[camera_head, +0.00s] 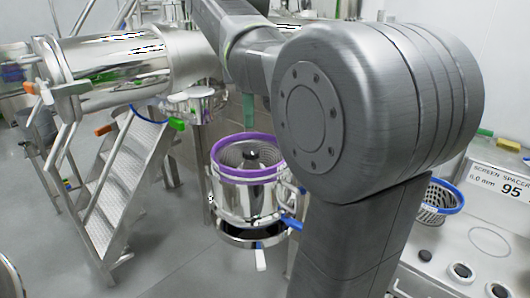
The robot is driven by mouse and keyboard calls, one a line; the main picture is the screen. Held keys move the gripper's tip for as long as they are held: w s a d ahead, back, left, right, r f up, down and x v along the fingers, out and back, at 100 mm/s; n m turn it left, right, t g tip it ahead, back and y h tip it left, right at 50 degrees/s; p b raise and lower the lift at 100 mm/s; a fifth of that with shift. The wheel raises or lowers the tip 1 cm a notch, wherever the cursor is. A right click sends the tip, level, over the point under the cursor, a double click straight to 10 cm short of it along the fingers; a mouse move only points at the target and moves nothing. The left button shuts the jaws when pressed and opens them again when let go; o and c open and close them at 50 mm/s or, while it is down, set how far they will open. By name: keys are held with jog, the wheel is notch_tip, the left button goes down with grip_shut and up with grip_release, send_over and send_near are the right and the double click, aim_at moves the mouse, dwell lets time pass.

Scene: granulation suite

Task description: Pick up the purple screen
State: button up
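The purple screen (248,178) shows as a purple rim with a grey perforated inner wall. It sits upright in the top of a round polished steel housing (248,203) near the middle of the view. A dark part stands in its centre. My arm crosses the view from the right foreground to the top, above and beside the screen.
A blue-rimmed screen basket (441,198) stands on the white counter (480,235) at right, near a spacer label. Metal steps (125,185) stand at left, below a large steel vessel (105,72). Blue and white handles stick out below the housing. Grey floor is clear in front.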

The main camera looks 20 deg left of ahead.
send_over(252, 170)
jog(key=f, duration=0.8)
jog(key=shift+s+a+f, duration=0.1)
jog(key=shift+s+a, duration=0.1)
jog(key=shift+a, duration=0.05)
jog(key=f, duration=0.5)
jog(key=shift+w+d, duration=0.25)
jog(key=shift+w, duration=0.05)
jog(key=shift+c, duration=0.2)
grip_shut()
dwell(0.5)
